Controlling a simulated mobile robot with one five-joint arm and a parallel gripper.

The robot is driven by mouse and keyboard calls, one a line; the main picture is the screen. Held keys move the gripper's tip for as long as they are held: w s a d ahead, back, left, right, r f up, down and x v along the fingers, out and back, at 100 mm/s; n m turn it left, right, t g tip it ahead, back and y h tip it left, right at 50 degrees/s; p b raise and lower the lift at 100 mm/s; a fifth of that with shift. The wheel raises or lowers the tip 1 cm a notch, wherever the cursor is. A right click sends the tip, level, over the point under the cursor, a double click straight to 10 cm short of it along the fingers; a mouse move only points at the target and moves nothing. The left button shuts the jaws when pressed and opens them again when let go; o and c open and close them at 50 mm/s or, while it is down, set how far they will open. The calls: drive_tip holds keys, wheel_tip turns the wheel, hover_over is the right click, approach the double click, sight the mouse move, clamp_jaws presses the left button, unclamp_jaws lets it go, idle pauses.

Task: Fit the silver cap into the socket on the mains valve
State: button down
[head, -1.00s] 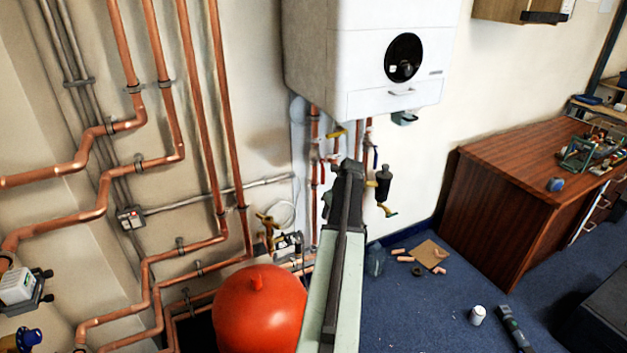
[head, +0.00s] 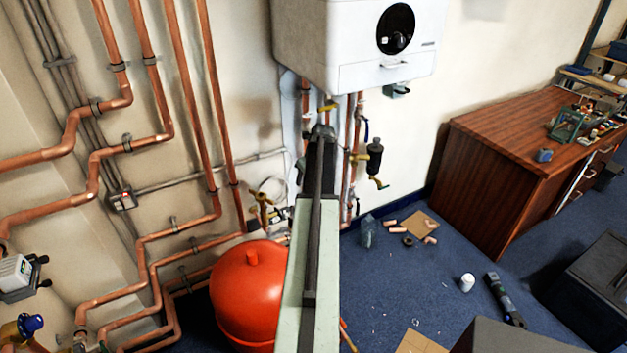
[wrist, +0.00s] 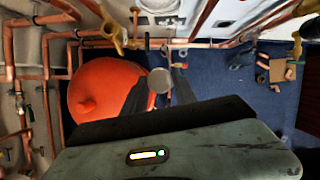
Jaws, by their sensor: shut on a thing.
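My gripper (wrist: 160,78) is shut on the silver cap (wrist: 160,81), a round grey piece held between the two dark fingers in the wrist view. A brass valve (head: 262,204) stands on the pipework just left of my arm. Another brass fitting with a blue top (head: 28,326) is at the lower left. I cannot tell for certain which is the mains valve, and no socket is clearly visible.
A red tank (head: 248,290) stands below the pipes, left of my arm. A white boiler (head: 350,45) hangs above. Copper pipes (head: 150,240) line the left wall. Pipe pieces on cardboard (head: 420,222), a white pot (head: 467,283) and a torch-like tool (head: 503,298) lie on the floor.

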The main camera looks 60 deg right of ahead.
drive_tip(key=w+a+f+n+b, duration=0.1)
drive_tip(key=w+a+f+b, duration=0.1)
drive_tip(key=w, duration=0.7)
drive_tip(key=w+a+f+n+y+b, duration=0.1)
drive_tip(key=w+f+b, duration=0.1)
drive_tip(key=w, duration=0.6)
drive_tip(key=shift+w+a+n, duration=0.35)
drive_tip(key=shift+w+n, duration=0.05)
drive_tip(key=shift+f, duration=0.15)
idle(0.3)
drive_tip(key=shift+f+b, duration=1.35)
drive_tip(key=shift+b, duration=0.15)
drive_tip(key=shift+f+b, duration=0.7)
drive_tip(key=c, duration=0.9)
unclamp_jaws()
